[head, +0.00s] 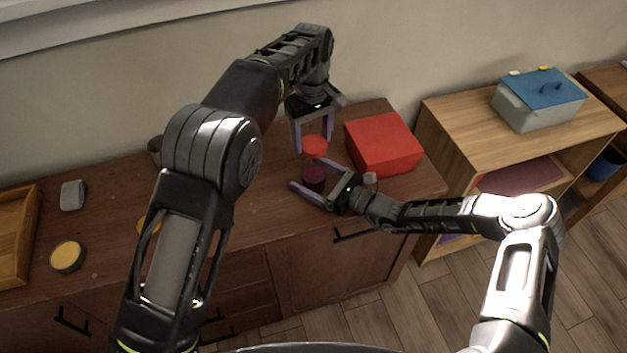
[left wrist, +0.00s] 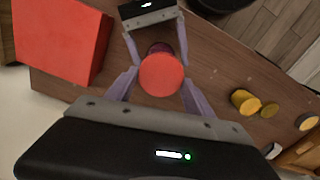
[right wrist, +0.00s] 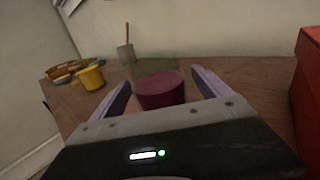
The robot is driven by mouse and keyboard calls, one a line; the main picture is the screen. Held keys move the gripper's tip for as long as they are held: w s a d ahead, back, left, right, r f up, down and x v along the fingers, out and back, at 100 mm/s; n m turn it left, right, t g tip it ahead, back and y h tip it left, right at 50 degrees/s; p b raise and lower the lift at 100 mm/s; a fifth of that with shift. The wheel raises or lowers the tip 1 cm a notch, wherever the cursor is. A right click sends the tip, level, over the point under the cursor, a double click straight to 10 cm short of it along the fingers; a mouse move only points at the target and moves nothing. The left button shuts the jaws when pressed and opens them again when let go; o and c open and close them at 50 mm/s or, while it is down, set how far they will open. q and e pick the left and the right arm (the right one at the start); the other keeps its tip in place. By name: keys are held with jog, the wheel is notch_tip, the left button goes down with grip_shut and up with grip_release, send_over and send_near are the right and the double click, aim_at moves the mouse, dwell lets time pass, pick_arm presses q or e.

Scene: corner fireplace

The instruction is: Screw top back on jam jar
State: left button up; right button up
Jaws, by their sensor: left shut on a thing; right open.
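The jam jar (head: 314,178) stands upright on the brown cabinet top; in the right wrist view it (right wrist: 160,92) shows dark red contents below a clear upper part. My left gripper (head: 314,146) points down and is shut on the red lid (head: 314,148), just above the jar. In the left wrist view the lid (left wrist: 161,75) hides most of the jar (left wrist: 158,48). I cannot tell whether lid and jar touch. My right gripper (head: 318,178) is low and open, its fingers on either side of the jar; in the right wrist view they look apart from it.
A red box (head: 383,143) stands close right of the jar. A wooden tray (head: 14,235), a yellow-topped container (head: 67,256) and a grey object (head: 73,195) are at the left. A wooden shelf (head: 470,125) bearing a blue-lidded container (head: 540,102) stands to the right.

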jog(key=shift+c, duration=0.5)
grip_shut()
dwell(0.3)
